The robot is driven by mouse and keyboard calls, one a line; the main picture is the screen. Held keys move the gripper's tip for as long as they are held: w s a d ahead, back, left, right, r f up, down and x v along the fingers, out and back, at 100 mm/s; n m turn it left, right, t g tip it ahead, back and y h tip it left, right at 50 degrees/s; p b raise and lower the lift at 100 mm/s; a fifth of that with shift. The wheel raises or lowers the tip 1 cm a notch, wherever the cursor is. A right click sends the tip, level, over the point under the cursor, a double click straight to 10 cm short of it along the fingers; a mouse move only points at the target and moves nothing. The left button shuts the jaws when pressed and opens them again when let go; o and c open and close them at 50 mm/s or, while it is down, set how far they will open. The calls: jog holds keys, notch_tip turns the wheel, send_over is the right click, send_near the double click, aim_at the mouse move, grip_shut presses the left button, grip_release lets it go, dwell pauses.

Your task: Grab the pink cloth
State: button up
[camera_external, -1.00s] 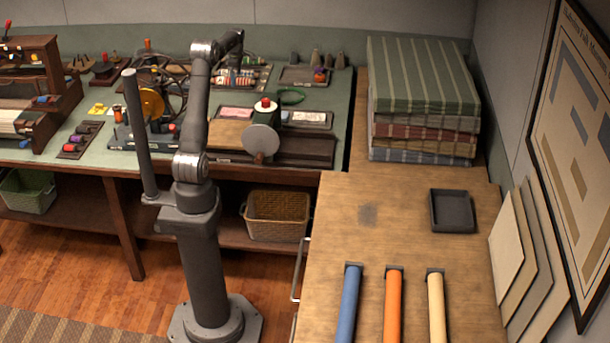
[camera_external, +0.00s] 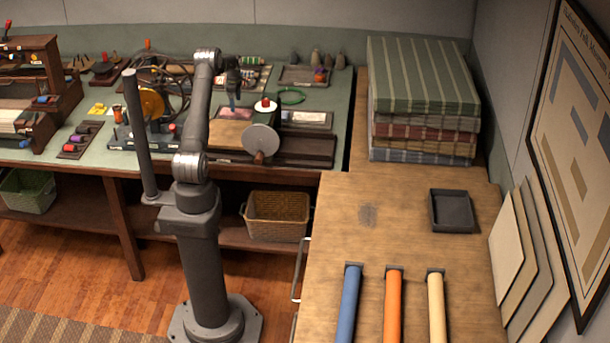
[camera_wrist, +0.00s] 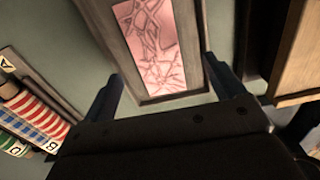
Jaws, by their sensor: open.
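The pink cloth (camera_wrist: 153,52) lies flat in a narrow framed tray (camera_wrist: 197,45) in the wrist view, with dark branching lines on it. In the external view a small strip of the cloth (camera_external: 243,113) shows on the green bench, partly hidden by my gripper. My gripper (camera_external: 232,102) points down over that spot. In the wrist view my gripper (camera_wrist: 162,70) is open and empty, its two fingers to either side of the tray's near end. The gap between fingertips and cloth is hard to judge.
Striped spools in a lettered rack (camera_wrist: 30,110) lie left of the cloth. A wooden block or board (camera_wrist: 295,60) is at the right.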

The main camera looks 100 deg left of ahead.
aim_at(241, 116)
jog(key=shift+a+f, duration=0.15)
jog(key=shift+f, duration=1.2)
jog(key=shift+a+f, duration=0.1)
jog(key=shift+f, duration=1.25)
jog(key=c, duration=1.1)
jog(key=shift+r, duration=0.15)
